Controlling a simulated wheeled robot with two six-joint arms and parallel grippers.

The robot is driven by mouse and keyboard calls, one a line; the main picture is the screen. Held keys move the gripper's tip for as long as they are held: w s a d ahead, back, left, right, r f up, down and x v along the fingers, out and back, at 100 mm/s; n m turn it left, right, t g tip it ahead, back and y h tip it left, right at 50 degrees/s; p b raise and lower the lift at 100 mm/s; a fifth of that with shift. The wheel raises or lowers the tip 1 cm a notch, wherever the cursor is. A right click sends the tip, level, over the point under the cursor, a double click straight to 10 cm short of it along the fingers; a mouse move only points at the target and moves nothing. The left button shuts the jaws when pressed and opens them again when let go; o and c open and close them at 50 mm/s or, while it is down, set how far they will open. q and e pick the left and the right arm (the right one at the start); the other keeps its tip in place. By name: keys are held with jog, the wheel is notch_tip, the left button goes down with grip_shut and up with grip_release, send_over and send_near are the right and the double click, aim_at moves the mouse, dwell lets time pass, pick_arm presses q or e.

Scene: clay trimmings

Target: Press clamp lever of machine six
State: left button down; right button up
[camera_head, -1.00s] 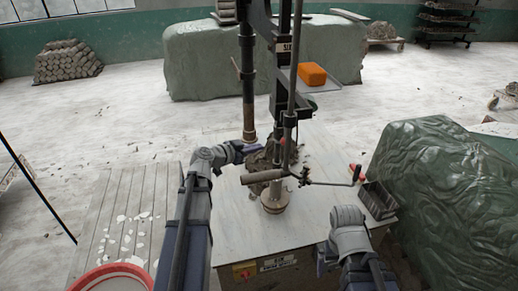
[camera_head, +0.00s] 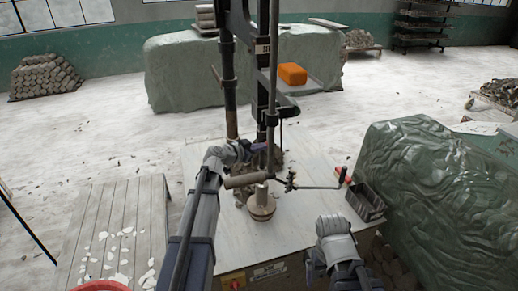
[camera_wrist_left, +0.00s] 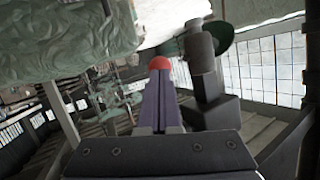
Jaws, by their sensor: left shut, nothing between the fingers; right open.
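Machine six, a dark upright press with a small number plate (camera_head: 262,49), stands on a pale table (camera_head: 225,240). A horizontal bar with a thick grip (camera_head: 240,181) and a crank end crosses in front of its column. My left gripper (camera_head: 256,147) reaches in beside the column, behind that bar. Its purple fingers (camera_wrist_left: 160,100) are shut and empty. In the left wrist view a red ball knob (camera_wrist_left: 159,63) sits just past the fingertips; I cannot tell whether they touch. The lever under the knob is hidden. My right gripper (camera_head: 335,228) is low at the table's front right, open, its fingers not clearly visible.
A round wooden piece (camera_head: 261,207) stands under the press. A dark bin (camera_head: 366,202) and a small red item (camera_head: 341,174) are at the table's right side. Green-covered heaps stand right (camera_head: 430,185) and behind (camera_head: 185,70). An orange block (camera_head: 292,74) lies behind the column.

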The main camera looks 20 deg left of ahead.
pick_arm(q)
jog(key=w+d+r+n+t+h+b, duration=0.1)
jog(key=w+d+r+t+b, duration=0.1)
jog(key=w+d+r, duration=0.1)
jog(key=w+d+r+n+t+h+b, duration=0.1)
jog(key=w+d+r+t+b, duration=0.1)
jog(key=d, duration=0.6)
jog(key=shift+w+d+r+n+t+h, duration=0.35)
jog(key=shift+w+r, duration=0.2)
jog(key=shift+w, duration=0.8)
jog(key=shift+a, duration=0.1)
dwell(0.5)
